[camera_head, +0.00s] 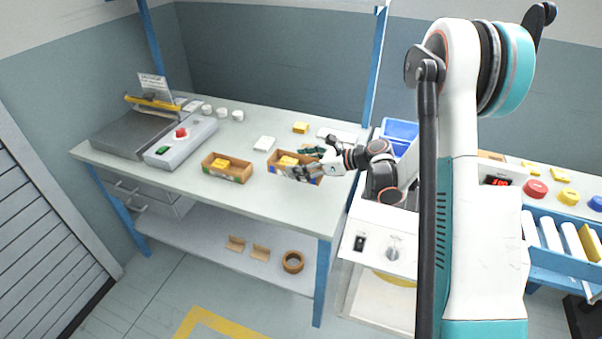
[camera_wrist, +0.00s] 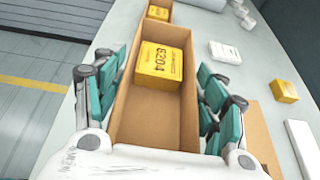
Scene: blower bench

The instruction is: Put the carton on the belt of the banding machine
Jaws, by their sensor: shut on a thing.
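The carton (camera_head: 276,163) is an open-topped brown cardboard box with a yellow box marked 6204 (camera_wrist: 160,65) inside. It is at the right part of the bench top; I cannot tell whether it touches the bench. My gripper (camera_head: 303,164) is shut on the carton, and in the wrist view its teal-padded fingers lie along the two long sides of the carton (camera_wrist: 150,128). A low machine with a dark flat top (camera_head: 132,133), a yellow bar and a control box stands at the bench's left end; it looks like the banding machine, but its sign is unreadable.
A second open carton (camera_head: 228,170) with a yellow box stands left of mine. A white block (camera_head: 264,143), a yellow block (camera_head: 300,127) and several white round pieces (camera_head: 222,112) lie behind. A white cabinet (camera_head: 375,240) and blue bin (camera_head: 398,130) are right of the bench.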

